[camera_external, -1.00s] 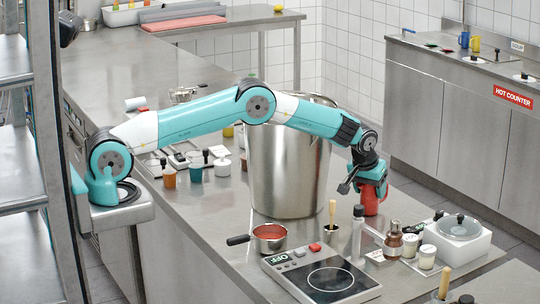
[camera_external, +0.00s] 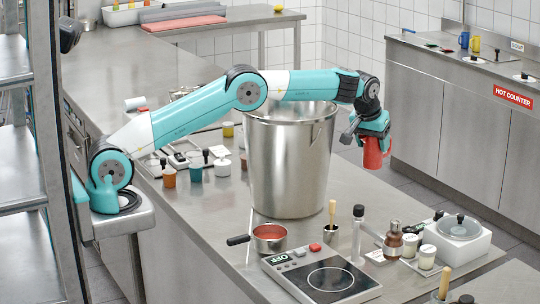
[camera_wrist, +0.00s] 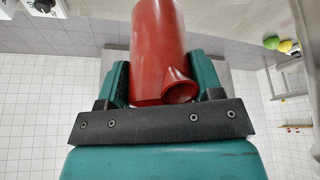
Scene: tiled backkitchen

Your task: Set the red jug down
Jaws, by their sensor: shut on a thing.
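The red jug (camera_external: 373,154) is in my gripper (camera_external: 371,137), held up in the air to the right of the big steel pot. In the wrist view the jug (camera_wrist: 157,45) sits between the two teal fingers of my gripper (camera_wrist: 160,85), its short spout showing at the lower right. My gripper is shut on it. In the external view the fingers hide the upper part of the jug. The steel worktop (camera_external: 215,222) lies below and to the left.
The tall steel pot (camera_external: 287,165) stands left of the jug. An induction hob (camera_external: 325,280), a red-filled saucepan (camera_external: 270,238), a brown bottle (camera_external: 393,240), jars (camera_external: 427,256) and a white appliance (camera_external: 460,240) crowd the near worktop. The hot counter (camera_external: 450,120) stands behind right.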

